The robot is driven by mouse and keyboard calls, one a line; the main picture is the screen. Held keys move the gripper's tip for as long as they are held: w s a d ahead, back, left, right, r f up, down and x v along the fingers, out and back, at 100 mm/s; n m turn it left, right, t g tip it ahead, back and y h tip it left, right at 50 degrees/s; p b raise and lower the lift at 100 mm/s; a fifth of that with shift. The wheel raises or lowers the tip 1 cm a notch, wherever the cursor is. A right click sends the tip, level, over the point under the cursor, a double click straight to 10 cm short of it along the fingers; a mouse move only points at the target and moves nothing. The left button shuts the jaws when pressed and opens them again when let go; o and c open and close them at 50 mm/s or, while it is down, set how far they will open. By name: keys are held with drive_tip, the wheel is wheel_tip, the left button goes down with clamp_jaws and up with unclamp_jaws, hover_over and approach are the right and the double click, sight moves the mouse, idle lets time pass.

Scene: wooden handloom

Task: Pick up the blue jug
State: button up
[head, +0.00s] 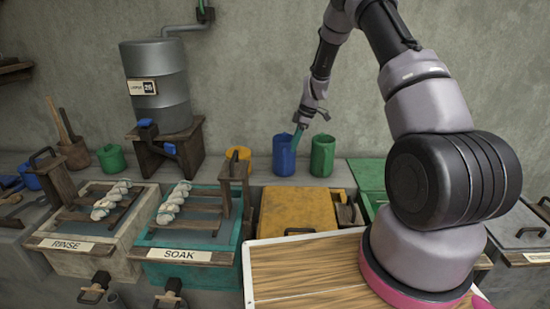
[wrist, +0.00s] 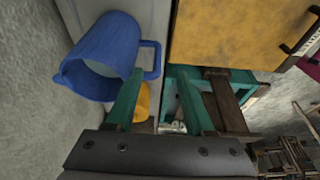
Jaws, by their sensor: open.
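The blue jug (head: 285,158) stands upright on the ledge by the back wall. In the wrist view the blue jug (wrist: 112,46) fills the upper left, its open mouth facing down-left and its handle (wrist: 153,62) on the right side. My gripper (head: 299,130) is just above the jug's rim in the head view. In the wrist view my open gripper (wrist: 160,92) has two teal fingers, with nothing held between them. The left fingertip overlaps the jug near its handle; I cannot tell whether it touches.
A green jug (head: 322,157) stands close to the right of the blue one. A yellow jug (head: 238,157) stands to the left, partly behind a wooden post. A yellow-topped box (head: 298,212) lies in front. The SOAK tub (head: 172,270) and RINSE tub (head: 80,262) are further left.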

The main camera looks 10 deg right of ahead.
sight(284, 157)
drive_tip(key=shift+x, duration=5.75)
drive_tip(key=shift+w+d, duration=0.1)
drive_tip(key=shift+w, duration=0.05)
clamp_jaws()
drive_tip(key=shift+w+r, duration=0.1)
drive_tip(key=shift+r, duration=0.05)
